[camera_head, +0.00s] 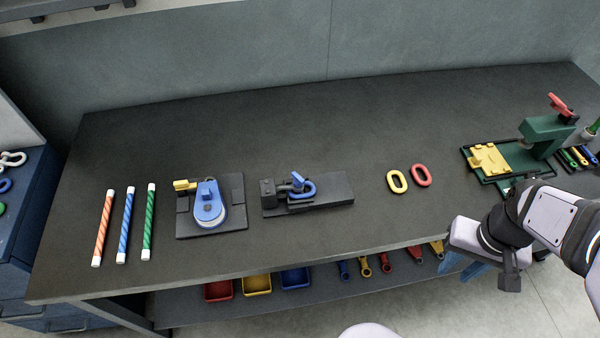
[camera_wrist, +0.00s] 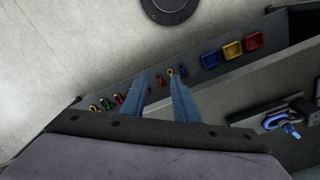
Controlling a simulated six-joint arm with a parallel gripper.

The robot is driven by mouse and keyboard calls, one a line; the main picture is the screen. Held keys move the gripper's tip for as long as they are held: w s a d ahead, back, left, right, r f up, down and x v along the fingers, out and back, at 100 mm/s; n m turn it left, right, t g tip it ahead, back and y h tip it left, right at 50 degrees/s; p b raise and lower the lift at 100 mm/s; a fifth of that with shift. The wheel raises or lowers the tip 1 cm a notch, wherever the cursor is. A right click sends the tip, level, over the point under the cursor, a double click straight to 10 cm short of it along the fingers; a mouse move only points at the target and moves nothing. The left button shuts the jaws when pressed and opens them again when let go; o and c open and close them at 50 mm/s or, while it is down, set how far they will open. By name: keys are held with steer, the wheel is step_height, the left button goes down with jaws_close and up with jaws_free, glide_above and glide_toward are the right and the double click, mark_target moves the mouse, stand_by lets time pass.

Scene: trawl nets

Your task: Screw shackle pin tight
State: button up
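A blue shackle (camera_head: 308,191) lies in a dark holding block (camera_head: 335,190) near the middle of the bench. Its pin (camera_head: 297,180) appears as a blue piece at the shackle's left end; I cannot tell how far it is screwed in. The shackle also shows at the right edge of the wrist view (camera_wrist: 274,122), with a lighter blue piece beside it. My gripper (camera_head: 458,275) is at the bench's front edge, far to the right of the shackle. In the wrist view its two blue fingers (camera_wrist: 158,76) stand apart with nothing between them.
Left of the block is a blue pulley block (camera_head: 208,207) on a dark plate, then three striped rods (camera_head: 127,225). Yellow (camera_head: 397,181) and red (camera_head: 421,175) links lie to the right, before a green press (camera_head: 545,135). A lower shelf holds coloured trays (camera_head: 257,285).

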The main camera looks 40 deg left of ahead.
steer(key=w+a+r+n, duration=0.2)
steer(key=w+a+n, duration=0.2)
steer(key=w+a, duration=0.55)
steer(key=r+n+p, duration=0.1)
steer(key=n, duration=0.8)
glide_above(300, 178)
steer(key=shift+r, duration=0.1)
steer(key=shift+f+p, duration=1.5)
steer(key=shift+f, duration=2.15)
steer(key=shift+c, duration=0.6)
jaws_close()
